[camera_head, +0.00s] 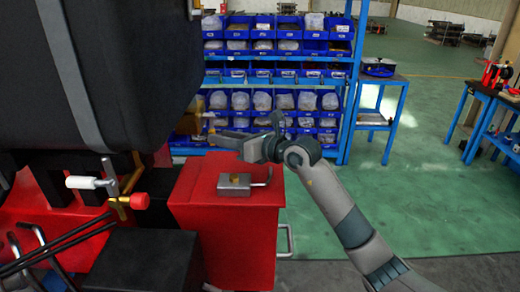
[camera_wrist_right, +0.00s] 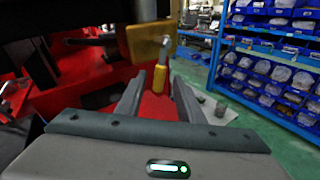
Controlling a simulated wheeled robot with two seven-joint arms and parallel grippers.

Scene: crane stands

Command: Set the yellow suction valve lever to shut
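In the right wrist view a yellow lever grip (camera_wrist_right: 160,79) hangs from a metal stem below a yellow valve block (camera_wrist_right: 147,41). My right gripper (camera_wrist_right: 159,88) is open, with one finger on each side of the lever grip in the picture. I cannot tell whether the grip is between the fingertips or just beyond them, and no contact shows. In the head view my right gripper (camera_head: 213,138) points left, beside the black tank (camera_head: 120,65). An orange-yellow block (camera_head: 193,118) shows at the tank's lower right edge; the lever is not clear there. My left gripper is not in view.
A red box (camera_head: 225,215) with a metal block (camera_head: 240,184) on top stands below my right gripper. A red-knobbed brass lever (camera_head: 138,201) and a white handle (camera_head: 85,182) are at left. Blue bin shelves (camera_head: 270,73) stand behind.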

